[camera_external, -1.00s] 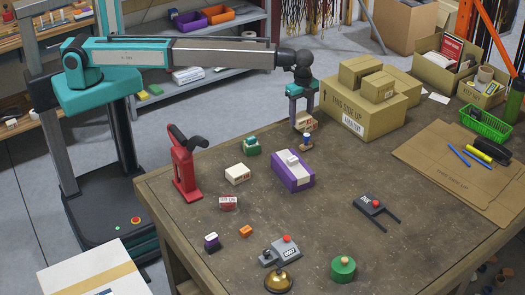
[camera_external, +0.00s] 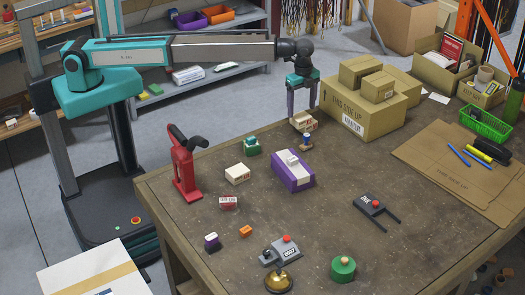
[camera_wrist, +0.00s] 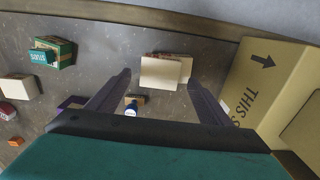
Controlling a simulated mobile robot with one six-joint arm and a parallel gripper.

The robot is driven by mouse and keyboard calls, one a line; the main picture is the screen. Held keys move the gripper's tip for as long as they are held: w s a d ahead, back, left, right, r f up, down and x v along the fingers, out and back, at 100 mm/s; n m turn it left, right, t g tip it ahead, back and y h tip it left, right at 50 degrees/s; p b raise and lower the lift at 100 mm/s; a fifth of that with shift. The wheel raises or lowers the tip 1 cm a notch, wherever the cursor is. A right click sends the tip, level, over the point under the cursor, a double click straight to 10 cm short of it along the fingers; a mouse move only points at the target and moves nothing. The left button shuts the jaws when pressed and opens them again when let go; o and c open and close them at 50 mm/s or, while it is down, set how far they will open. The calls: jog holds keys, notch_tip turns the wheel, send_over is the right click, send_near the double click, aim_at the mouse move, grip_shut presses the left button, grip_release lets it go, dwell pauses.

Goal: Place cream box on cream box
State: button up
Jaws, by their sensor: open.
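Two cream boxes are stacked near the back edge of the table. The upper cream box (camera_external: 301,119) rests on the lower cream box (camera_external: 309,127), shifted and slightly turned. In the wrist view the upper box (camera_wrist: 160,73) covers most of the lower one (camera_wrist: 186,68), which shows at the right and top edges. My gripper (camera_external: 302,112) is open just above the stack, its fingers pointing down. In the wrist view the fingers of my gripper (camera_wrist: 160,84) stand apart to either side of the boxes, holding nothing.
Large cardboard boxes (camera_external: 350,125) stand close to the right of my gripper. A small blue-topped stamp (camera_external: 306,141) stands just in front of the stack. Another cream box (camera_external: 237,174), a green box (camera_external: 251,146) and a purple box (camera_external: 293,176) lie nearer. The table's middle has free room.

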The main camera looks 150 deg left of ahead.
aim_at(301, 116)
notch_tip(301, 116, up, 8)
jog(key=b, duration=0.1)
jog(key=shift+b, duration=0.4)
dwell(0.6)
